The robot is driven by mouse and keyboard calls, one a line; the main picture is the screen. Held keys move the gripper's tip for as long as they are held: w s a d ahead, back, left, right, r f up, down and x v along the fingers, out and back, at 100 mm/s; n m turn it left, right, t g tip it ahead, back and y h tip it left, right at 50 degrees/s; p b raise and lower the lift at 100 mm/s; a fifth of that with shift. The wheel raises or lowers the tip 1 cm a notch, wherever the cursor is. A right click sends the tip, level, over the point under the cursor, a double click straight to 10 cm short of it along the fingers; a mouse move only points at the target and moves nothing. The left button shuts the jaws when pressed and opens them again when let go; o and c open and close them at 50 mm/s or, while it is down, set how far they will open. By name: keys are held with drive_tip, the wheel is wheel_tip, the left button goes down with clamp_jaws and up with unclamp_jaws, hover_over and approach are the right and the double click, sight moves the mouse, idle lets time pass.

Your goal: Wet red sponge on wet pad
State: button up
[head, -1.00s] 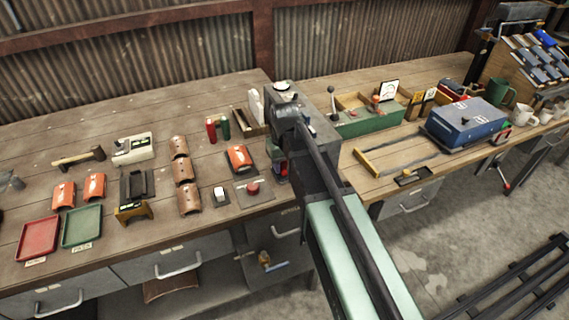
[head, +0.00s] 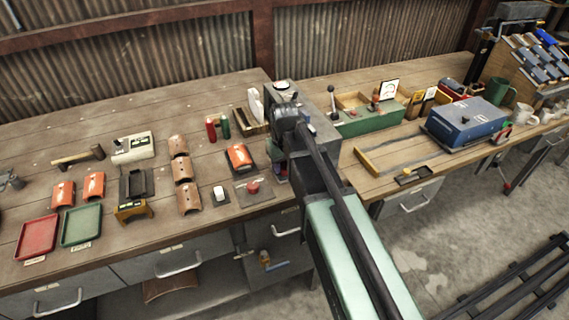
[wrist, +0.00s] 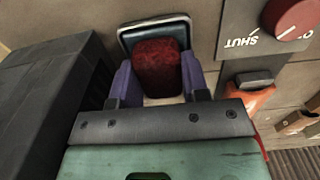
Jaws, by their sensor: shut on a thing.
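In the wrist view my gripper (wrist: 157,72) has its two purple fingers closed on the sides of a dark red sponge (wrist: 157,62). A pad in a shallow tray with a pale blue-grey rim (wrist: 154,22) lies directly beyond and under the sponge. In the head view my arm hides most of the gripper, the sponge and the pad.
A red knob (wrist: 292,14) on a grey plate marked SHUT is close at the right in the wrist view. A dark box (wrist: 50,105) stands close at the left. In the head view, roof tiles (head: 180,168) and trays (head: 82,226) lie left; a green box (head: 368,118) stands right.

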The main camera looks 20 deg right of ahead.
idle(0.3)
wheel_tip(320, 180, up, 7)
drive_tip(key=p, duration=0.7)
